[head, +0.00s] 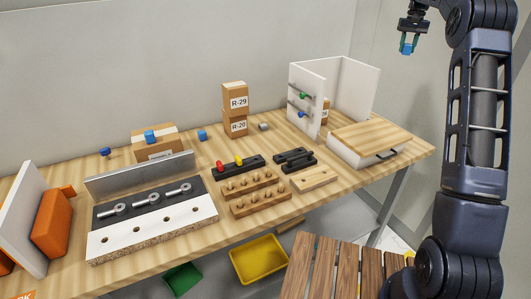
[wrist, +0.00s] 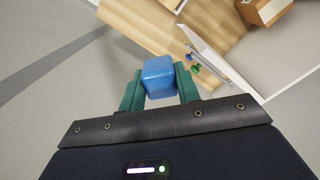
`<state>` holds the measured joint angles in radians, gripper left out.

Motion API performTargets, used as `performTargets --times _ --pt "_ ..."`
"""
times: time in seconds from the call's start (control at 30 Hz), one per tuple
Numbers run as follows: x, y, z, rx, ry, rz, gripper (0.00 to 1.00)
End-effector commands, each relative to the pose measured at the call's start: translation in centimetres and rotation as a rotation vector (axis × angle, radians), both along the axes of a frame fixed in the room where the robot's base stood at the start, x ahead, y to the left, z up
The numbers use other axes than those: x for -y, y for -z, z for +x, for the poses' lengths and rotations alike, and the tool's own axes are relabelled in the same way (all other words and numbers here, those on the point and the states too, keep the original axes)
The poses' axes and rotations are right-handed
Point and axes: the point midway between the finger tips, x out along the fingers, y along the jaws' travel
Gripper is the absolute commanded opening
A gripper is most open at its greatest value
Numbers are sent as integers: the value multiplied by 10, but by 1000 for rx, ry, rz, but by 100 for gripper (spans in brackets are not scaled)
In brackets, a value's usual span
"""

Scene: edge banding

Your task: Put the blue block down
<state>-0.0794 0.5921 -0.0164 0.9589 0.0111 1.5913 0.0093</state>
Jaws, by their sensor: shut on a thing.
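The blue block (wrist: 159,76) is held between the two green fingers of my gripper (wrist: 160,88) in the wrist view. In the head view my gripper (head: 407,42) is high at the upper right, above and beyond the right end of the bench, with the blue block (head: 406,49) at its tips. The block is in the air and touches no surface. Other small blue blocks lie on the wooden bench (head: 290,202): one (head: 202,135) at the back, and one (head: 150,137) on top of a cardboard box.
Boxes labelled R-29 and R-20 (head: 235,110) are stacked at the back. A white panel corner (head: 308,95) and a wood-topped drawer unit (head: 372,140) stand at the right end. Peg racks (head: 255,190) fill the middle. Yellow (head: 258,260) and green (head: 182,279) bins sit below.

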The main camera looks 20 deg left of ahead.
Motion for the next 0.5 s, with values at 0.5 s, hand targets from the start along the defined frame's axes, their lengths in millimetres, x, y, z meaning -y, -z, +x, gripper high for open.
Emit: performTargets --times 0.5 --pt "-159 -3 -58 -1 -195 5 10"
